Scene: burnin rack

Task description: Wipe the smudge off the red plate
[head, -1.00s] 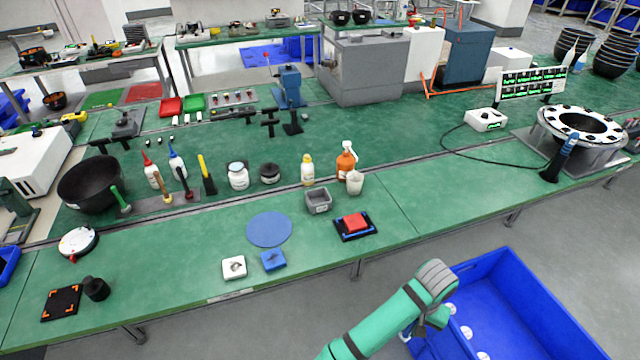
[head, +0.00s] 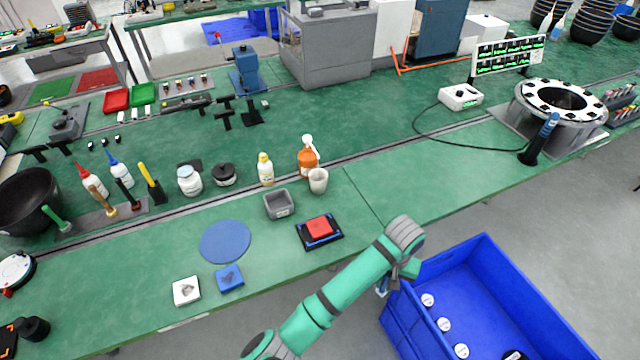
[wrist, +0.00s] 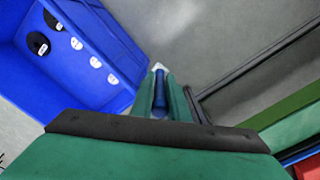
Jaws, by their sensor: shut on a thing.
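A red square piece (head: 319,228), the likely red plate, lies on a black pad with blue edging (head: 336,240) near the bench's front edge. I cannot make out a smudge on it. A red corner (wrist: 308,172) shows at the wrist view's lower right. My gripper (head: 384,286) hangs beyond the bench's front edge, right of the red piece and beside the blue bin. In the wrist view my gripper (wrist: 161,88) is shut on a slim blue thing with a whitish tip (wrist: 160,95). Most of that thing is hidden between the fingers.
The blue bin (head: 400,333) stands on the floor with several white round items inside. A white plate (head: 186,291) and a blue plate (head: 229,278), both with dark marks, lie left of the red piece. A grey box (head: 279,205), a cup (head: 318,180) and bottles stand behind.

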